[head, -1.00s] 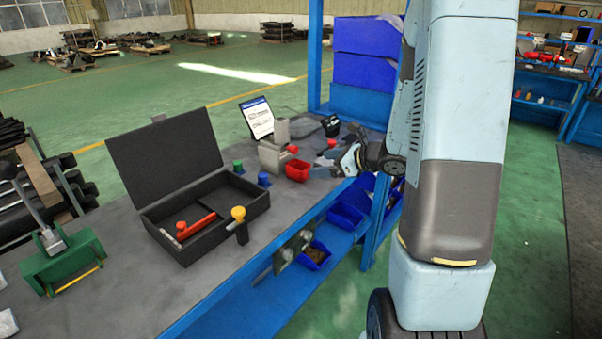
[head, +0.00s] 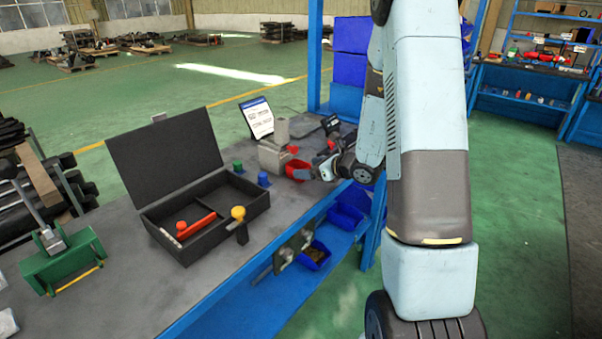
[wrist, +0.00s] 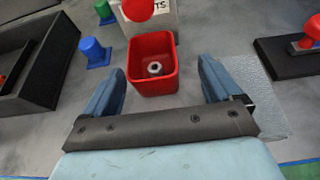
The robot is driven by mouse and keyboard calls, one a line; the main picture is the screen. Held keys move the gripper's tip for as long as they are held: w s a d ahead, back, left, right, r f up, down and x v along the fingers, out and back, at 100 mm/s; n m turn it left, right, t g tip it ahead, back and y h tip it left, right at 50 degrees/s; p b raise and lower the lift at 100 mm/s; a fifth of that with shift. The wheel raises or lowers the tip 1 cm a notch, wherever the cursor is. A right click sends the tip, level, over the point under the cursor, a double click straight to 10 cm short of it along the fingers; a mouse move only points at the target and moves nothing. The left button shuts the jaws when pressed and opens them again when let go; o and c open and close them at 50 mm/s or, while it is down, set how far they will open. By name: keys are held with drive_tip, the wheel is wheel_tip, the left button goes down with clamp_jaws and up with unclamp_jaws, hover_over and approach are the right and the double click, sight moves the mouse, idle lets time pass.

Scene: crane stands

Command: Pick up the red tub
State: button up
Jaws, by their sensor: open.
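The red tub (wrist: 153,84) stands upright on the grey bench, with a metal nut (wrist: 154,69) inside it. In the wrist view it lies just ahead of my open gripper (wrist: 162,76), between the lines of the two blue fingers, with a gap on each side. In the head view the red tub (head: 297,170) is partly hidden behind my gripper (head: 312,172), which has come close to it from the right.
A grey block marked with letters (wrist: 162,22) stands right behind the tub. Blue (wrist: 95,52) and green (wrist: 104,12) knobs stand to its left, near the open black case (head: 205,215). A dark plate with a red part (wrist: 300,48) lies to the right.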

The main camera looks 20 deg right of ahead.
sight(298, 168)
drive_tip(key=x, duration=0.4)
drive_tip(key=shift+s+a+f, duration=0.15)
drive_tip(key=shift+s+a, duration=0.05)
drive_tip(key=shift+a, duration=0.2)
drive_tip(key=shift+w+a+f, duration=0.15)
drive_tip(key=shift+w+a, duration=0.05)
drive_tip(key=shift+w, duration=0.15)
drive_tip(key=shift+c, duration=0.4)
drive_tip(key=c, duration=1)
